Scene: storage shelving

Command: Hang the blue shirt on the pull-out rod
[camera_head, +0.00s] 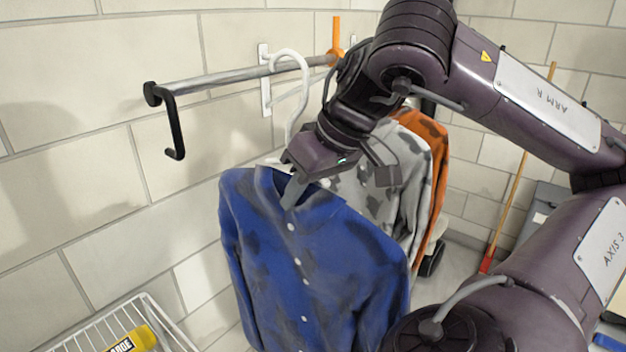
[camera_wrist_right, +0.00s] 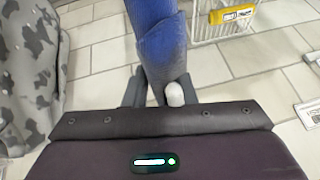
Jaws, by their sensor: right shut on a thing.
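The blue shirt (camera_head: 310,260) hangs below my right gripper (camera_head: 293,192), which is shut at its collar. In the right wrist view, the blue cloth (camera_wrist_right: 158,45) and a white rounded hanger part (camera_wrist_right: 174,94) sit between the fingers (camera_wrist_right: 153,92). A white hanger hook (camera_head: 288,54) curves over the pull-out rod (camera_head: 215,80); its stem runs down behind my gripper toward the blue collar. I cannot tell whether the hook rests on the rod. The rod sticks out from the wall and ends in a black bent tip (camera_head: 172,125). My left gripper is not in view.
A grey patterned shirt (camera_head: 405,165) and an orange shirt (camera_head: 440,170) hang behind the blue one. An orange hook (camera_head: 336,35) is near the wall end. A white wire basket (camera_head: 165,325) holds a yellow item (camera_head: 135,341) at lower left. A broom (camera_head: 517,175) stands at right.

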